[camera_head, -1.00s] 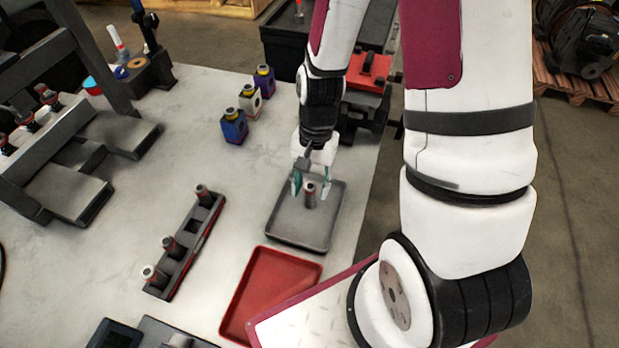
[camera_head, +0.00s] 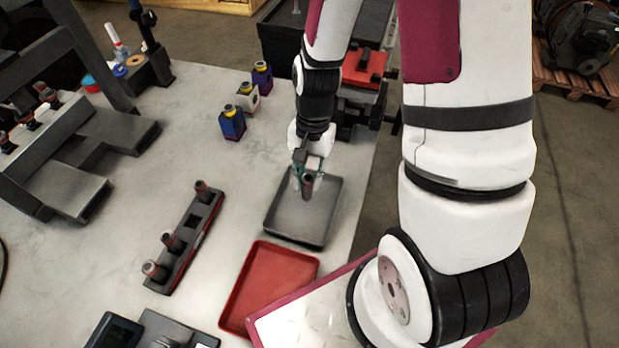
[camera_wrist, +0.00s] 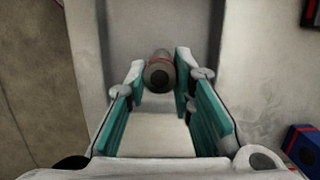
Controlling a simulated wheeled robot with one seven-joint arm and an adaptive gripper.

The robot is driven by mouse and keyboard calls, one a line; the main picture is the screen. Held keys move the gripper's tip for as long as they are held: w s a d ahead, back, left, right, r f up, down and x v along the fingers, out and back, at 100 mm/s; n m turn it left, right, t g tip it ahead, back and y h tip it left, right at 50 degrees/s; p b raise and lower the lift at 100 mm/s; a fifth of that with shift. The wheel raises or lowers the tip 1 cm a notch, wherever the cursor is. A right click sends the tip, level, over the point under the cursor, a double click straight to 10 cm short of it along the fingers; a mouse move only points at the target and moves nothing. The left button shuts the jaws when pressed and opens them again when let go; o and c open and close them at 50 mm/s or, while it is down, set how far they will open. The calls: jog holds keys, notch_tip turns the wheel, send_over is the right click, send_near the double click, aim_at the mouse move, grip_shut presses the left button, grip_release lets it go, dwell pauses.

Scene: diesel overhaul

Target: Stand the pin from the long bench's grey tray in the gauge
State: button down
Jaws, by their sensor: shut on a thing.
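The pin (camera_head: 307,185), a dark brownish-grey cylinder with a reddish band, is upright at the grey tray (camera_head: 318,227) on the long bench. My gripper (camera_head: 306,182) is shut on it from above, and the pin also shows between the teal finger pads in the wrist view (camera_wrist: 160,72). I cannot tell whether the pin's base touches the tray. A dark device with a screen (camera_head: 117,334) and a grey plate (camera_head: 180,328) beside it are at the bottom edge of the head view, partly cut off. They may be the gauge.
A red tray (camera_head: 240,300) lies in front of the grey tray. A dark rack (camera_head: 191,243) holds three similar pins. Blue, white and purple bottles (camera_head: 233,123) stand behind. A grey metal stand (camera_head: 75,190) is at left. Bare bench lies between.

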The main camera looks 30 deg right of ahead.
jog(key=shift+r+p, duration=1)
jog(key=shift+r, duration=1.05)
jog(key=s+a+r+n+p, duration=0.1)
jog(key=s+a+n, duration=0.1)
jog(key=a, duration=1)
jog(key=s+a+r+n+p, duration=0.1)
jog(key=s+a+r, duration=0.1)
jog(key=a, duration=1)
jog(key=s+a+f+n+h, duration=0.1)
jog(key=s+a+n, duration=0.2)
jog(key=s+a, duration=1.6)
jog(key=shift+s+a+g+b, duration=0.2)
jog(key=shift+s+g+b, duration=0.15)
jog(key=shift+s, duration=0.45)
